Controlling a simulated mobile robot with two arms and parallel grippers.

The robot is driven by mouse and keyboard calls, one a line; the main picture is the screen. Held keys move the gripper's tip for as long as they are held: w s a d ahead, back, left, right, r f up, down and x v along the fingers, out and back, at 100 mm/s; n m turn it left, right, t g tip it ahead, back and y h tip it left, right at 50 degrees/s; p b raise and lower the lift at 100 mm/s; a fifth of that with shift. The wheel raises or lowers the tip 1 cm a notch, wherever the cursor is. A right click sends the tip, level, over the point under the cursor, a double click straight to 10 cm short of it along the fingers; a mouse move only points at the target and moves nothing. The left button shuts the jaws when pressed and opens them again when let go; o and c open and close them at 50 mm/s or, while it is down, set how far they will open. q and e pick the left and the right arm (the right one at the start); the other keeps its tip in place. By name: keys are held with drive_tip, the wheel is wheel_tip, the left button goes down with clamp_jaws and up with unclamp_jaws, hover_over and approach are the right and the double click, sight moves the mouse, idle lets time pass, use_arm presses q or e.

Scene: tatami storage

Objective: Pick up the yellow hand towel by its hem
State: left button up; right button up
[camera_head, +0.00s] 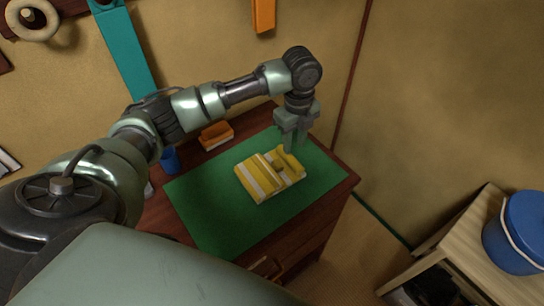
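The yellow hand towel (263,183) with pale stripes lies folded on a green mat (218,205) on top of a dark wooden cabinet. My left arm reaches over from the left, and its gripper (291,147) points down at the towel's far right edge. The fingertips are at or just above that edge, where a part of the towel looks raised. The fingers partly hide the edge, so I cannot tell whether they touch or hold the cloth. My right gripper is not in view.
An orange block-like item (216,136) and a blue item (170,160) stand at the mat's far left. A blue bucket (519,232) stands on a pale wooden stand (462,237) at the right. Walls close off the back. The mat in front of the towel is clear.

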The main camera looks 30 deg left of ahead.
sight(290, 156)
use_arm(q)
drive_tip(key=f, duration=0.1)
drive_tip(key=f+p, duration=0.1)
drive_tip(key=f, duration=0.1)
drive_tip(key=a+f, duration=0.1)
drive_tip(key=f, duration=0.1)
drive_tip(key=shift+f+p, duration=0.2)
drive_tip(key=shift+p, duration=0.15)
drive_tip(key=shift+w+f, duration=0.1)
drive_tip(key=shift+f, duration=0.2)
clamp_jaws()
drive_tip(key=shift+r, duration=0.15)
